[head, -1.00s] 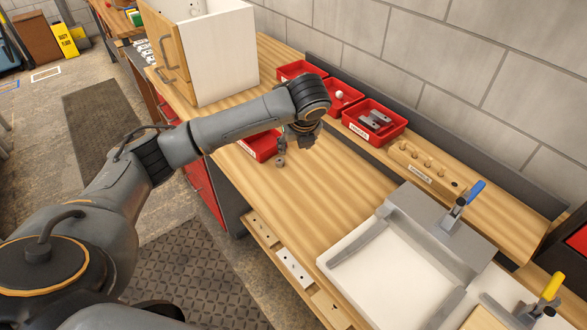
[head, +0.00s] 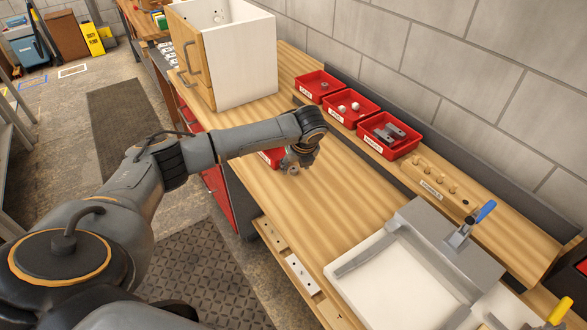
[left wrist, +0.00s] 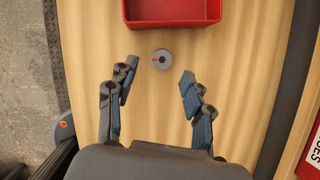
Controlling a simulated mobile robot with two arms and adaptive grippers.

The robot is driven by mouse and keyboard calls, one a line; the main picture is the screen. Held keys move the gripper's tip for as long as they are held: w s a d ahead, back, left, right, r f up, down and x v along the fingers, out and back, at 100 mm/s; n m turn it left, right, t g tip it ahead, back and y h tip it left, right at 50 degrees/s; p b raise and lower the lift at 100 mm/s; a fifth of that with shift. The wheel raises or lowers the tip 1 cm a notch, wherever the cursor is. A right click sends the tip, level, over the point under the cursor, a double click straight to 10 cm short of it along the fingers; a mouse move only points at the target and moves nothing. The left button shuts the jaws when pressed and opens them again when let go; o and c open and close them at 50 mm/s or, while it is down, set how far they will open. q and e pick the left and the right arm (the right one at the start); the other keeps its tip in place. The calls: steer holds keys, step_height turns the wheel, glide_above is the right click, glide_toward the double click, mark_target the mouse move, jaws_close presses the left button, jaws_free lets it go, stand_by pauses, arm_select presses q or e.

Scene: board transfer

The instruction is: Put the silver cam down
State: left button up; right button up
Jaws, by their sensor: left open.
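The silver cam (left wrist: 163,60) shows in the left wrist view as a small grey disc with a dark centre and a red mark. It appears to rest flat on the wooden bench top, just outside the near wall of a red tray (left wrist: 172,24). My left gripper (left wrist: 158,76) is open, with one finger on each side of the cam's line and a clear gap to it on both sides. In the head view, my left gripper (head: 297,160) is low over the bench beside the red tray (head: 271,157), which my arm partly hides. My right gripper is not in view.
Red bins stand along the back: one nearly empty (head: 322,86), one with white knobs (head: 343,121), one with grey parts (head: 414,146). A wooden peg block (head: 440,178) and a grey-white fixture (head: 448,247) with clamps are to the right. A white cabinet (head: 246,65) stands left. The middle bench is clear.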

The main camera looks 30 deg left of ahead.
mark_target(293, 171)
arm_select(q)
steer(key=shift+x, duration=1.35)
steer(key=c, duration=1)
steer(key=shift+r, duration=0.2)
